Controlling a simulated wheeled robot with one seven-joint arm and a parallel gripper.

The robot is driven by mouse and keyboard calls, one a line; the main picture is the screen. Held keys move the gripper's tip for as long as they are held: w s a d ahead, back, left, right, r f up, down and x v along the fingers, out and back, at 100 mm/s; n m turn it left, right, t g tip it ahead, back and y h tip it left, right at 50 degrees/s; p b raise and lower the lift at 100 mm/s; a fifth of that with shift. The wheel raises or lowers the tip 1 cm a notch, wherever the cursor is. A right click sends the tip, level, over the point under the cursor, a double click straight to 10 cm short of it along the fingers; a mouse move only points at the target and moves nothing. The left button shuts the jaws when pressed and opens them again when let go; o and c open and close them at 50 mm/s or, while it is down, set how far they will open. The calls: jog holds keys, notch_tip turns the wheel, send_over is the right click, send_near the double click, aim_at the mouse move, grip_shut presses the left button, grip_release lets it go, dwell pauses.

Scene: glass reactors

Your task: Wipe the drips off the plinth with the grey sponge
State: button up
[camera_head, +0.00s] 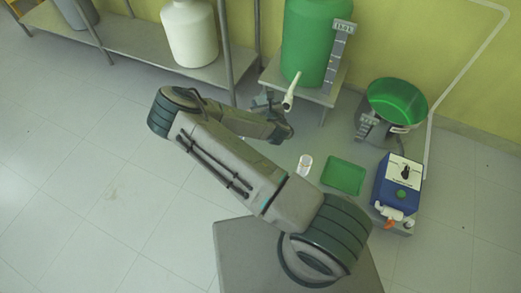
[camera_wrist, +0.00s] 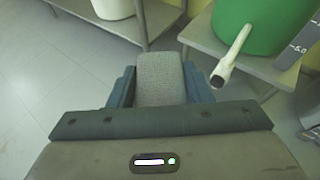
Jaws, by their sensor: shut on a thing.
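The grey sponge (camera_wrist: 160,78) is between the two blue-grey fingers of my gripper (camera_wrist: 161,84) in the wrist view. My gripper is shut on it and holds it just left of the plinth. In the head view my gripper (camera_head: 268,103) is beside the plinth's front left edge, and I cannot make out the sponge there. The plinth (camera_head: 316,95) is a low grey stand under a green tank (camera_head: 312,40). Its top also shows in the wrist view (camera_wrist: 262,70). A pale spout (camera_wrist: 231,60) sticks out of the tank over the plinth's front. I cannot make out any drips.
A grey shelf (camera_head: 120,45) with a white drum (camera_head: 190,35) stands at the left. On the floor to the right are a white cup (camera_head: 304,165), a green tray (camera_head: 344,176), a blue box (camera_head: 400,180) and a green bowl (camera_head: 397,100) on a grey base. The left floor is clear.

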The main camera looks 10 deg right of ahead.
jog(key=shift+m, duration=0.3)
jog(key=shift+w+d+f+b, duration=0.1)
jog(key=shift+w+f+b, duration=0.75)
jog(key=shift+f+b, duration=4.8)
jog(key=shift+w+f+b, duration=0.85)
jog(key=shift+f+b, duration=2.2)
jog(key=shift+f, duration=5.15)
jog(key=shift+w+d+f+b, duration=0.1)
jog(key=shift+w+f+b, duration=0.75)
jog(key=shift+f+b, duration=4.8)
notch_tip(320, 180, down, 3)
jog(key=shift+a+r+p, duration=0.1)
jog(key=shift+p, duration=1.15)
jog(key=shift+f, duration=1.05)
jog(key=shift+s, duration=0.1)
